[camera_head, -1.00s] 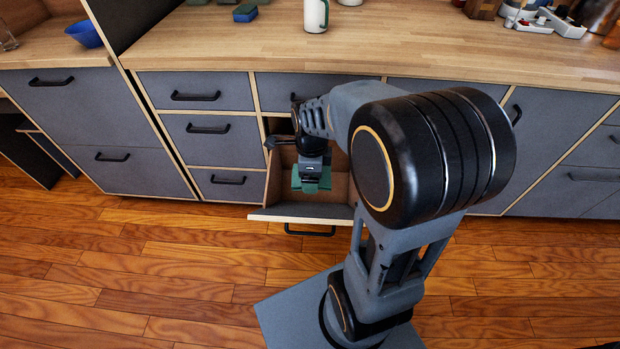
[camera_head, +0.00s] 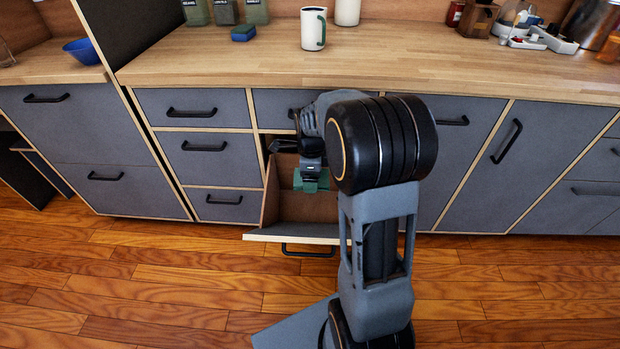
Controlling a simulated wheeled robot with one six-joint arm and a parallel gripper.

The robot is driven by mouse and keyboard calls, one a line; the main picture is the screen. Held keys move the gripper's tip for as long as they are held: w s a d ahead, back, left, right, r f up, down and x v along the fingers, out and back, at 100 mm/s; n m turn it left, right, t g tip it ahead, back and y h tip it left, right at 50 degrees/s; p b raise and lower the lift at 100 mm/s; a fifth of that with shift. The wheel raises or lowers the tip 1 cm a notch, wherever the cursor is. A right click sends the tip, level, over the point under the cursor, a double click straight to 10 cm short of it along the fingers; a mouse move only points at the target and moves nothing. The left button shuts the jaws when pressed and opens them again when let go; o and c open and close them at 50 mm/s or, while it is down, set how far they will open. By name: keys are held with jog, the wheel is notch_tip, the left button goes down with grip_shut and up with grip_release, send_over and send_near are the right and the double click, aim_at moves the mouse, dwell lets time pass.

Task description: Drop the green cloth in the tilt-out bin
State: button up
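The tilt-out bin (camera_head: 290,236) is tilted open below the counter, its front panel leaning out with a black handle at the bottom. My gripper (camera_head: 311,175) points down over the bin's opening, near its back. The green cloth (camera_head: 312,184) is at the fingertips, spreading a little to both sides of them. The gripper looks shut on the cloth. The cloth appears to hang above the bin's floor; the exact height is hard to tell. My arm hides the right side of the bin.
Grey drawers (camera_head: 205,146) with black handles flank the bin on the left. On the wooden counter (camera_head: 400,67) above stand a white mug (camera_head: 313,28), a blue sponge (camera_head: 243,33) and several green canisters (camera_head: 226,11). A blue bowl (camera_head: 82,49) sits at the far left. The wooden floor in front is clear.

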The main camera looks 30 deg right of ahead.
jog(key=shift+w, duration=0.1)
jog(key=o, duration=0.7)
jog(key=shift+o, duration=0.2)
jog(key=shift+r, duration=0.1)
dwell(0.9)
jog(key=shift+r+p, duration=3.55)
jog(key=shift+r, duration=0.4)
